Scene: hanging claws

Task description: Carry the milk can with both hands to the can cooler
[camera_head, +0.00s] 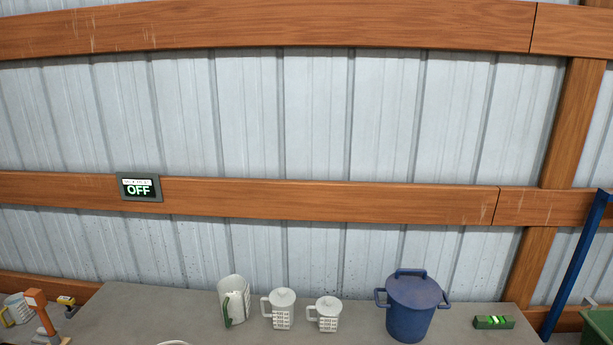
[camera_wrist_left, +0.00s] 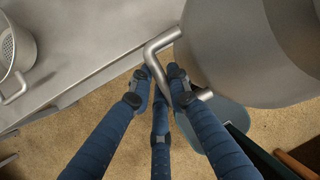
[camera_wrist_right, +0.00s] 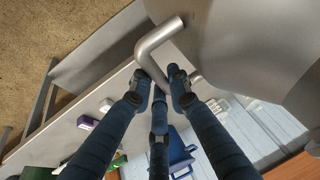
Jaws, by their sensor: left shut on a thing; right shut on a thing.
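The milk can is a large grey metal body. It fills the upper right of the left wrist view (camera_wrist_left: 240,55) and of the right wrist view (camera_wrist_right: 245,40). My left gripper (camera_wrist_left: 162,78) is shut on one bent tube handle (camera_wrist_left: 152,50) of the can. My right gripper (camera_wrist_right: 159,76) is shut on another bent handle (camera_wrist_right: 150,42). The fingers partly hide both handles. The can and both grippers are outside the head view. I cannot make out a can cooler for certain in any view.
A grey table (camera_head: 160,310) along the metal wall holds white jugs (camera_head: 283,312), a blue lidded pot (camera_head: 410,310) and a green block (camera_head: 493,322). An OFF sign (camera_head: 140,187) hangs on a wooden beam. A perforated metal vessel (camera_wrist_left: 14,50) stands on a grey surface (camera_wrist_left: 85,35).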

